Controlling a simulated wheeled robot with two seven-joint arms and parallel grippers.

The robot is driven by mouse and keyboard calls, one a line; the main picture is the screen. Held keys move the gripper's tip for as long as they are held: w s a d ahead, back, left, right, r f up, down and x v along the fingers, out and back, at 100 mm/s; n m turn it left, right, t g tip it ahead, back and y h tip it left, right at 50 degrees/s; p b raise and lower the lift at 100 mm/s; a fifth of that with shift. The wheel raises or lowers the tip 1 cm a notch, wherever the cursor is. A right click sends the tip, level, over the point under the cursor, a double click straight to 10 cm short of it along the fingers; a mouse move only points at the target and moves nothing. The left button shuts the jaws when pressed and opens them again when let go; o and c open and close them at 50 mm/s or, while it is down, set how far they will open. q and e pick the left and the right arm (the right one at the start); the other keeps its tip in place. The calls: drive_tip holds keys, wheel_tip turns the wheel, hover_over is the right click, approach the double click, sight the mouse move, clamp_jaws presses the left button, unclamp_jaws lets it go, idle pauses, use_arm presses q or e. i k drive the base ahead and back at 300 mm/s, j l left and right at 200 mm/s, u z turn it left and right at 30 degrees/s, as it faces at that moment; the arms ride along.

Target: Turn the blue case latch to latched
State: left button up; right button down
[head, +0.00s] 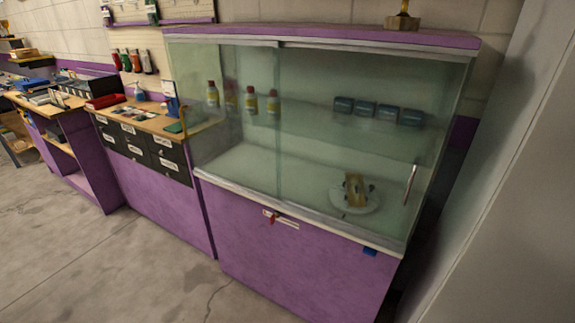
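A small blue piece (369,252), which looks like the blue case latch, sits on the front of the glass display case (250,190), just below the right end of its lower rail. It is too small to tell which way it is turned. A red piece (272,217) on a pale labelled plate sits further left on the same purple front. Neither of my grippers is in view.
The case has glass sliding panels and a handle (410,184) at right. Inside are bottles, dark boxes and a round white stand (355,197). A wall (500,170) stands close on the right. The floor (100,260) at front left is clear.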

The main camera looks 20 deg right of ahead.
sight(368, 250)
drive_tip(key=z, duration=1.35)
